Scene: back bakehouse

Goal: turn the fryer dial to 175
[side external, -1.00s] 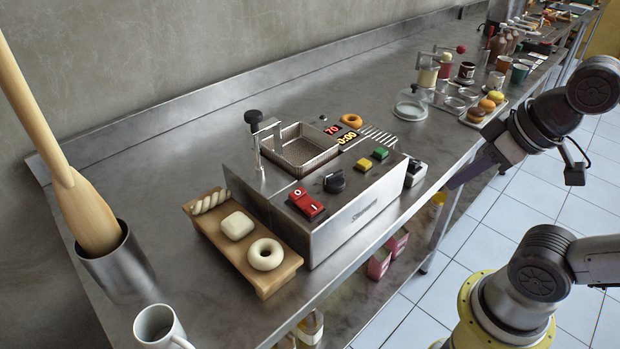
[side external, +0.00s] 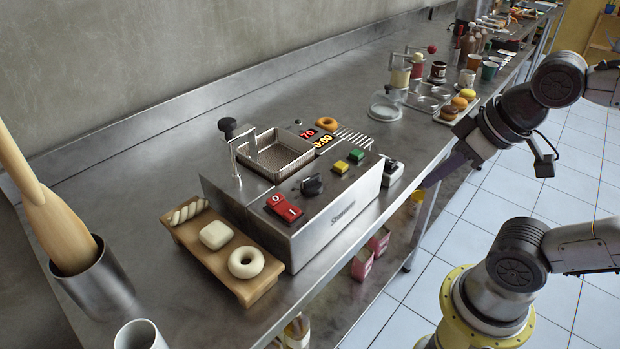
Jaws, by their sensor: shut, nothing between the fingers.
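The fryer (side external: 345,215) is a steel box on the bench with an empty-looking basket (side external: 278,153) in its top. Its black dial (side external: 313,185) sits on the sloping front panel, between a red rocker switch (side external: 284,207) and a yellow button (side external: 340,167). The dial's pointer and any scale are too small to read. My gripper (side external: 430,178) is shut and empty, out past the fryer's right end near the bench's front edge, well clear of the dial. Its fingers are small and dark here.
A black-knobbed lever (side external: 228,126) stands up at the fryer's left rear. A wooden board (side external: 215,262) with dough pieces lies left. A tray of doughnuts (side external: 447,120) stands farther right. Bench behind the fryer is clear.

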